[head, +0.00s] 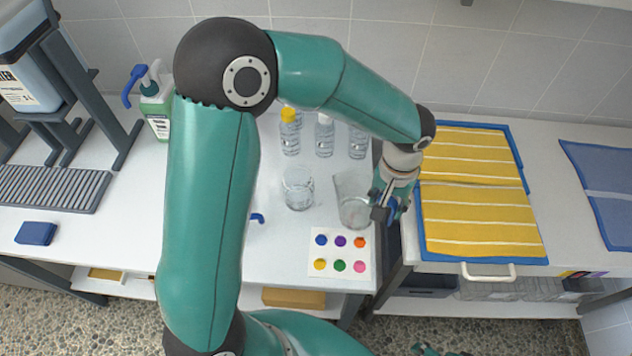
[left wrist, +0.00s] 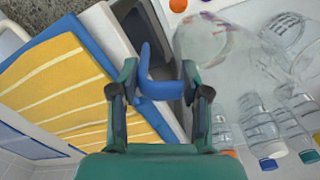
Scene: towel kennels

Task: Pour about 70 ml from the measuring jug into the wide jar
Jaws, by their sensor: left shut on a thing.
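The measuring jug (head: 352,203) is clear, with a blue handle that shows between my fingers in the left wrist view (left wrist: 158,85). My left gripper (head: 386,207) is shut on that handle, at the jug's right side. In the left wrist view my left gripper (left wrist: 160,88) has a finger on each side of the handle. The wide jar (head: 298,188) is clear glass and stands on the white bench, left of the jug and apart from it. The liquid level in the jug is too faint to read. Small parts of my right gripper (head: 440,350) show at the bottom edge.
Several clear bottles (head: 324,136) stand behind the jar. A card with coloured dots (head: 340,253) lies in front. A green soap bottle (head: 157,108) and a grey rack (head: 55,188) are at left. Yellow striped towels (head: 478,205) lie on blue at right.

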